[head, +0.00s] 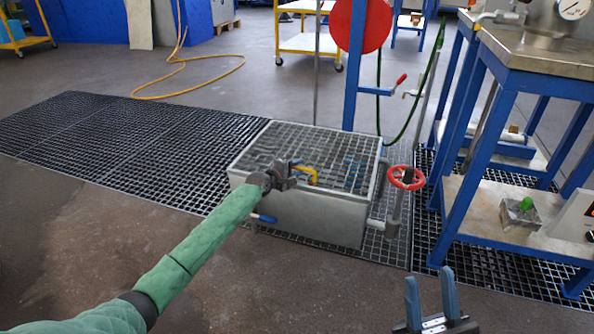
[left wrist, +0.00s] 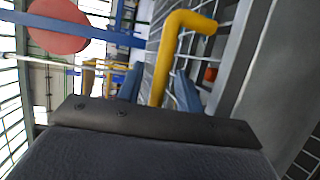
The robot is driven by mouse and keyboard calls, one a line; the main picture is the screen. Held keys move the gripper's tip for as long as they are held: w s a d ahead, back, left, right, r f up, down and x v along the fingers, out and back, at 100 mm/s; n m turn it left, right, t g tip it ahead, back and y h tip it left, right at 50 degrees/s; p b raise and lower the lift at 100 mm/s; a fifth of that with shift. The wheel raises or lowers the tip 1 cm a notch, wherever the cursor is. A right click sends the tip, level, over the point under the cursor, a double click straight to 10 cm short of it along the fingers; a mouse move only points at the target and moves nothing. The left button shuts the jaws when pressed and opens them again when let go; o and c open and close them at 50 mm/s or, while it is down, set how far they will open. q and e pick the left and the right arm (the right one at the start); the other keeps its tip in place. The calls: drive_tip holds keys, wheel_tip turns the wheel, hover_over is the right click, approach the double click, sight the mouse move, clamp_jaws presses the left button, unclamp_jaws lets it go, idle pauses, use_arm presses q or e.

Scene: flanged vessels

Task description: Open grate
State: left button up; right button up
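The grate (head: 280,142) is a metal grid lying flat and closed on top of a grey metal box (head: 300,212) in the head view. A bent yellow handle (head: 308,174) stands at its near side; it also shows large in the left wrist view (left wrist: 164,62). My left gripper (head: 292,170) is at the handle. In the left wrist view its two blue fingers (left wrist: 159,80) are apart, with the yellow bar between them and gaps on both sides. My right gripper (head: 431,292) is open and empty at the bottom of the head view, away from the box.
A red valve wheel (head: 406,178) stands beside the box's right side. A blue post with a red disc (head: 362,22) rises behind it. A blue-framed workbench (head: 500,85) is at right. Floor grating (head: 110,140) extends left; a yellow hose (head: 190,90) lies behind.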

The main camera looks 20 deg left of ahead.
use_arm(q)
drive_tip(key=shift+c, duration=0.3)
clamp_jaws()
drive_tip(key=shift+r, duration=0.1)
